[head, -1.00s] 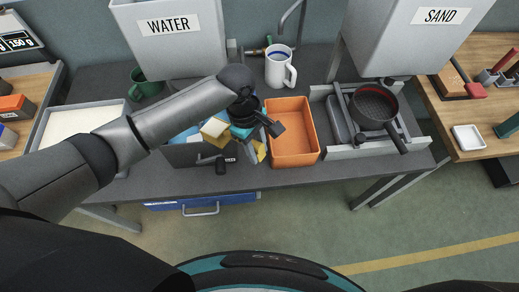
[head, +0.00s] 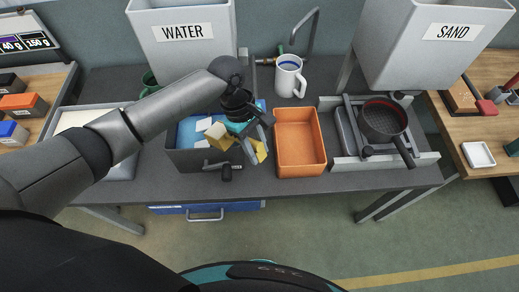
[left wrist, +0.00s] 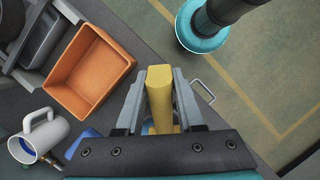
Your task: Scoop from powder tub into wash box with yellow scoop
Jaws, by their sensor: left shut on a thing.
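My left gripper (head: 255,143) is shut on a yellow piece, seemingly the yellow scoop (head: 260,149); its long yellow body shows between the fingers in the left wrist view (left wrist: 159,85). The gripper is over the right end of a dark grey box (head: 188,158) with blue inside, left of the orange box. The scoop's bowl is not clear. A shallow tray of white material (head: 72,121), probably the powder tub, lies at the left, partly hidden by my arm. I cannot tell whether the blue-filled box or the empty orange box (head: 299,172) is the wash box. My right gripper is not in view.
A pale yellow block (head: 217,132) shows over the grey box. A white mug (head: 289,76) stands behind the orange box. A black pan (head: 383,121) sits on a stove at the right. WATER (head: 186,45) and SAND (head: 430,50) hoppers stand at the back.

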